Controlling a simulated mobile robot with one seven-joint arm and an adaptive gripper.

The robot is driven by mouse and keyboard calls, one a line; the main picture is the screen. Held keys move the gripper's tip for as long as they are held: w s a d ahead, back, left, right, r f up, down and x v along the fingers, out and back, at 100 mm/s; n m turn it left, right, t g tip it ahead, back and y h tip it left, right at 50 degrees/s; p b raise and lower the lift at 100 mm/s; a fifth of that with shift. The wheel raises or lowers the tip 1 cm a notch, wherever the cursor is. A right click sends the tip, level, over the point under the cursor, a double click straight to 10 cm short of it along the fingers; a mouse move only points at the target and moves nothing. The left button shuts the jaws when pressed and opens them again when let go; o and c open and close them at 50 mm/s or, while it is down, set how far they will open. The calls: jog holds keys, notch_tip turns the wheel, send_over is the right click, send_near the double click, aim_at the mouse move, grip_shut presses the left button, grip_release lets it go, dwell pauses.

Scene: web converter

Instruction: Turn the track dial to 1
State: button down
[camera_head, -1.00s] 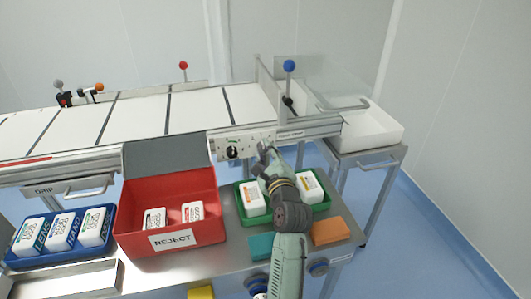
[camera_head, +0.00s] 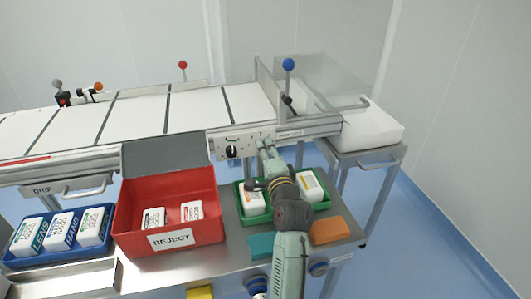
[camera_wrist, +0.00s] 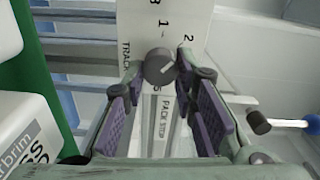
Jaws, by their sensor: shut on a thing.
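The track dial (camera_wrist: 160,67) is a round dark grey knob with a pale pointer line, beside the printed word TRACK. In the wrist view the line points up and right, nearer the printed 2 than the 1. My gripper (camera_wrist: 161,75) has its purple-padded fingers on both sides of the knob and is shut on it. In the head view my gripper (camera_head: 266,146) is at the right part of the conveyor's front panel (camera_head: 222,141) and hides the dial there.
A black knob (camera_head: 232,152) is left of my gripper on the panel. Below stand a green tray (camera_head: 257,219) with white packs, a red reject bin (camera_head: 203,232) and a blue tray (camera_head: 52,257). A blue-knobbed lever (camera_head: 289,66) rises behind.

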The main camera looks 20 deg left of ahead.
jog(key=n+b, duration=0.1)
jog(key=n, duration=0.3)
jog(key=shift+n, duration=0.3)
jog(key=shift+r+n+b, duration=0.1)
jog(key=shift+n+b, duration=0.6)
jog(key=shift+n, duration=0.9)
jog(key=c, duration=1.3)
grip_release()
jog(key=shift+s, duration=0.1)
jog(key=v, duration=1.1)
jog(key=shift+s+d, duration=0.25)
jog(key=shift+s, duration=0.05)
